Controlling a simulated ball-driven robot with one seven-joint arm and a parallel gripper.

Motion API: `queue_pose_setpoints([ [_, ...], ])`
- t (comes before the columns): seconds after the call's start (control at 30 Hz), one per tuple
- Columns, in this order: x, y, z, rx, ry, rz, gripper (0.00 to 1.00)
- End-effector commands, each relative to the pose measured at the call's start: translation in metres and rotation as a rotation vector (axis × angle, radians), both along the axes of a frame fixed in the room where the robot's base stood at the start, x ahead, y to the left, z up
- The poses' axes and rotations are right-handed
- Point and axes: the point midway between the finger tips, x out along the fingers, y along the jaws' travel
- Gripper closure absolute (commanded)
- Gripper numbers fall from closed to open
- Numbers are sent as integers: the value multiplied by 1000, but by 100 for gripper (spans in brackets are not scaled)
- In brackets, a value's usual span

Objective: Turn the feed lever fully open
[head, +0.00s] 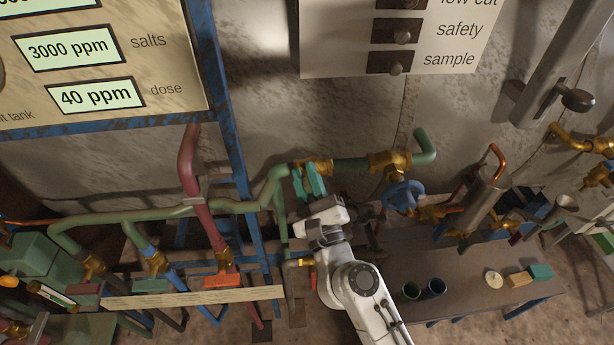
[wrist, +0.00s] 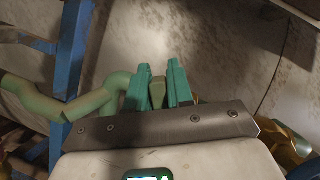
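My gripper (head: 306,182) has two teal fingers and reaches up to the brass valve (head: 320,167) on the green pipe in the head view. In the wrist view the fingers (wrist: 160,85) stand a small gap apart. A dull green piece, which looks like the lever's handle (wrist: 157,90), shows between them. I cannot tell whether both fingers press on it. In the head view the fingers and the white gripper body hide the lever, so its angle cannot be read.
The green pipe (head: 352,164) runs right to another brass valve (head: 388,162) above a blue handwheel (head: 403,195). A blue frame post (head: 232,120) and a maroon pipe (head: 188,165) stand at left. A bench (head: 462,280) with two cups is at lower right.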

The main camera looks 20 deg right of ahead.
Motion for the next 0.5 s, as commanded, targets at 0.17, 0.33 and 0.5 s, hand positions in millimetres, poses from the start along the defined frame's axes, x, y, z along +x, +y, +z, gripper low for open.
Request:
queue_pose_setpoints([
  [0.17, 0, 0, 0, 1, 0, 0, 61],
  [0.33, 0, 0, 0, 1, 1, 0, 60],
  [0.5, -5, 0, -4, 1, 2, -1, 60],
])
